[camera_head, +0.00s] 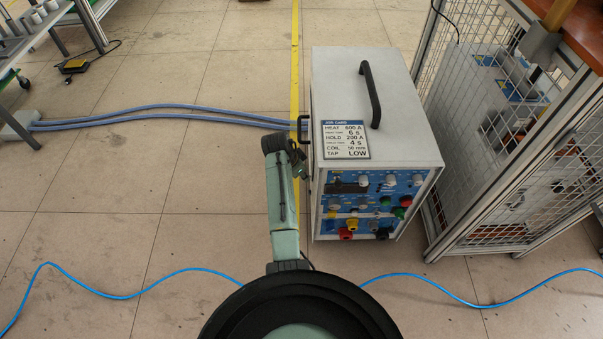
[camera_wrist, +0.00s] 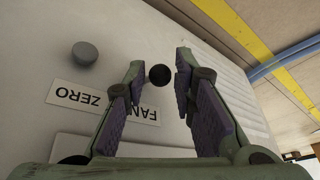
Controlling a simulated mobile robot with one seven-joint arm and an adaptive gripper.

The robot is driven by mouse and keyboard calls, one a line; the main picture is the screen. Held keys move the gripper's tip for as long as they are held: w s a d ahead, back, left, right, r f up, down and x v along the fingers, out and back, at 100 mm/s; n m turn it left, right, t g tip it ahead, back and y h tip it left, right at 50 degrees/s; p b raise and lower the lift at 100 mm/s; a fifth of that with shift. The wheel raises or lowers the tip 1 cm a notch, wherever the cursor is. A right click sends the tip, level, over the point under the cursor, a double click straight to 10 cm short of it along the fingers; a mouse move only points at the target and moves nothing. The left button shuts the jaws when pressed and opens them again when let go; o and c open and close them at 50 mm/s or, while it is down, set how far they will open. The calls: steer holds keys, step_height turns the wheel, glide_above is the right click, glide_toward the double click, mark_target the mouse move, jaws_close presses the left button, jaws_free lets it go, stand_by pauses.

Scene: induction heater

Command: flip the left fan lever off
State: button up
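In the wrist view, a black round knob-like end (camera_wrist: 160,74), seen nearly end-on, stands out from a pale panel by a label reading FAN (camera_wrist: 148,114). I take it to be the fan lever; its tilt cannot be told. My gripper (camera_wrist: 160,62) is open, its fingertips on either side of the black end with gaps visible. The left finger partly covers the FAN label. In the head view, my arm reaches along the left side of the white heater cabinet (camera_head: 400,110); the lever is hidden there.
A grey round button (camera_wrist: 85,53) sits beside a ZERO label (camera_wrist: 84,95) on the panel. The cabinet front (camera_head: 372,200) carries several knobs and coloured sockets. Blue hoses (camera_head: 170,108) run left from the cabinet. A mesh cage (camera_head: 510,110) stands right. Floor at left is mostly clear.

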jaws_close()
steer(key=shift+w+a, duration=0.1)
steer(key=shift+a, duration=0.05)
steer(key=shift+a+f+n+t+h+b, duration=0.15)
steer(key=shift+f+h+b, duration=0.4)
steer(key=shift+h+b, duration=1)
steer(key=shift+a+f+n+t+h+b, duration=0.2)
steer(key=shift+f+h+b, duration=0.3)
steer(key=shift+h+b, duration=1.05)
steer(key=shift+a+f+n+g+h+b, duration=0.2)
steer(key=shift+f+h+b, duration=0.6)
steer(key=shift+b, duration=1.3)
steer(key=shift+d+r+h, duration=0.1)
steer(key=shift+r+h, duration=0.15)
steer(key=shift+h, duration=0.05)
steer(key=shift+o, duration=2.1)
jaws_free()
